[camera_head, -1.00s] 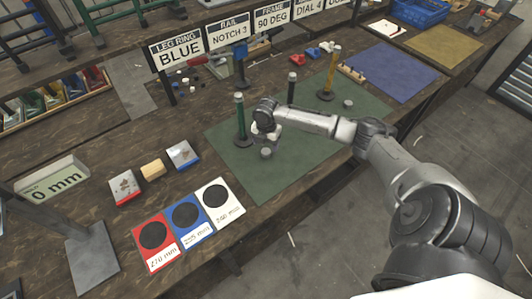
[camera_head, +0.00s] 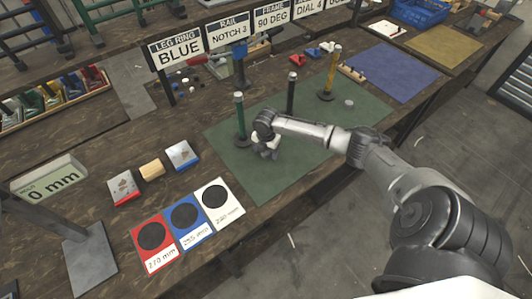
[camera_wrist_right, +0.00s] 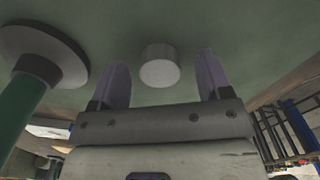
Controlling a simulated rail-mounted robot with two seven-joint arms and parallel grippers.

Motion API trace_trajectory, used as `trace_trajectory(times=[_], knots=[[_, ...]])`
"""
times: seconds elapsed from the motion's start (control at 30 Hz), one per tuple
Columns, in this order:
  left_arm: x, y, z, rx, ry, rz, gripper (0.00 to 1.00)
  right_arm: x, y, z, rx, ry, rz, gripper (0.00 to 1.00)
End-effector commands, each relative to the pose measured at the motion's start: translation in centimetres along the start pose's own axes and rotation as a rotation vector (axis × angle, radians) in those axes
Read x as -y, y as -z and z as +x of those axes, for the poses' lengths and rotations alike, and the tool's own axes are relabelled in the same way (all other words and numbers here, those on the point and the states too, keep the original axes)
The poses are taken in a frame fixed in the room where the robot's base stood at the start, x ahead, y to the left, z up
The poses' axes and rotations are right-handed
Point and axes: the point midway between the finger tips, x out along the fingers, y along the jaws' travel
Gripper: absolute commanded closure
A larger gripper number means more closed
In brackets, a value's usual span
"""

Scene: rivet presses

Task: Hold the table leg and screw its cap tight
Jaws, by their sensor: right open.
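A grey round cap (camera_wrist_right: 160,66) stands on the green mat (camera_wrist_right: 270,45) between the two spread fingers of my right gripper (camera_wrist_right: 163,58) in the right wrist view. In the head view my right gripper (camera_head: 267,149) points down at the mat and hides that cap. A green table leg (camera_head: 240,118) stands upright on a round dark foot just left of the gripper; its foot (camera_wrist_right: 45,50) fills the wrist view's upper left. A black leg (camera_head: 291,92) and a yellow leg (camera_head: 330,72) stand farther back. Another grey cap (camera_head: 348,102) lies near the yellow leg. My left gripper is out of view.
Red, blue and white length cards (camera_head: 216,200) lie front left of the mat, with small blocks (camera_head: 182,155) behind them. Signs (camera_head: 180,49) reading LEG RING BLUE and others stand at the back. A blue mat (camera_head: 395,70) lies to the right. The mat's front part is clear.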

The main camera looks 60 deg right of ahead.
Motion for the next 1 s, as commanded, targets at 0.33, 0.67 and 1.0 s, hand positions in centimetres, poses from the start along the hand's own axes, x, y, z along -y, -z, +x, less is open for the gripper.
trace_trajectory(times=[0.33,0.67,1.0], knots=[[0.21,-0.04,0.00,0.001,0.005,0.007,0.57,0.00,-0.02,-0.03,0.000,0.000,0.000,0.55],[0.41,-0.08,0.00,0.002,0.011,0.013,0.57,0.00,-0.02,-0.04,0.000,0.000,0.001,0.82],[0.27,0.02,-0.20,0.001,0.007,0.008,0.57,-0.03,-0.08,-0.83,0.001,-0.001,0.001,0.82]])
